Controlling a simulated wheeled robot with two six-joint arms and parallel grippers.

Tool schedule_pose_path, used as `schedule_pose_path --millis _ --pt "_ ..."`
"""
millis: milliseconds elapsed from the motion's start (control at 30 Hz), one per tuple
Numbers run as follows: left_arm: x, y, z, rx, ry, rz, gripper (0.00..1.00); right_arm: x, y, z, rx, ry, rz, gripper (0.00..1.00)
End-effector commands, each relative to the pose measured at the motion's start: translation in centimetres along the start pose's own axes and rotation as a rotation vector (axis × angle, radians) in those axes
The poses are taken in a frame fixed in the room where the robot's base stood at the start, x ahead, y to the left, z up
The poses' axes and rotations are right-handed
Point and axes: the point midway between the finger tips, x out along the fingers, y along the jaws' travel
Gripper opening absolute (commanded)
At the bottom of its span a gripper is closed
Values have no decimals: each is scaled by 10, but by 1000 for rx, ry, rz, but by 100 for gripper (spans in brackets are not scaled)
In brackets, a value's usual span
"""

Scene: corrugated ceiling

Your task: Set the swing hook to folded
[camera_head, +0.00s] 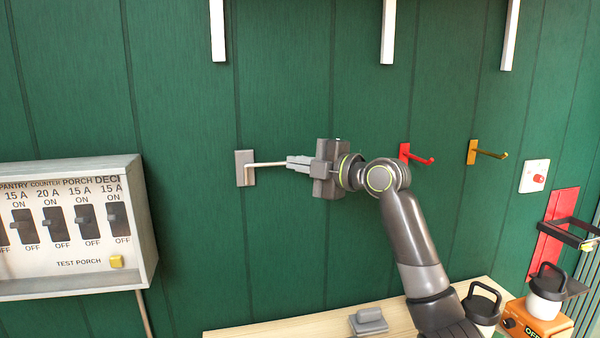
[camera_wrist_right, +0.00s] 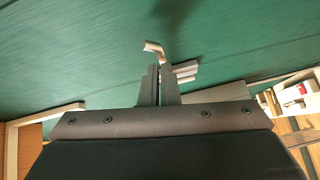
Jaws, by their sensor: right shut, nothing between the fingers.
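A grey wall plate (camera_head: 245,168) on the green wall carries a thin pale hook arm (camera_head: 268,164), which I take as the swing hook. The arm reaches out from the plate to the right. My right gripper (camera_head: 291,162) is shut and empty, with its fingertips at the arm's outer end. In the right wrist view, a pale bent end (camera_wrist_right: 154,48) shows just beyond the shut fingertips (camera_wrist_right: 164,72). I cannot tell whether they touch it. My left gripper is not in view.
A red hook (camera_head: 418,156) and an ochre hook (camera_head: 488,152) are on the wall to the right. A breaker box (camera_head: 75,265) is at left. A wooden shelf (camera_head: 300,330) below bears a grey object and lidded containers. White brackets (camera_head: 389,30) hang above.

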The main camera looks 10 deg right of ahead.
Motion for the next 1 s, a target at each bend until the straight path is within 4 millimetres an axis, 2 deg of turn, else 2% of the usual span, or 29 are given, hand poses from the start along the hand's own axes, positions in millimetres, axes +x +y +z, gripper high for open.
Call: schedule_pose_path --millis 700,1000 --pt "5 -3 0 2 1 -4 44 2 1 5 -1 -14 3 0" --pt "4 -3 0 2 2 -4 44 1 4 1 -3 -13 6 0"
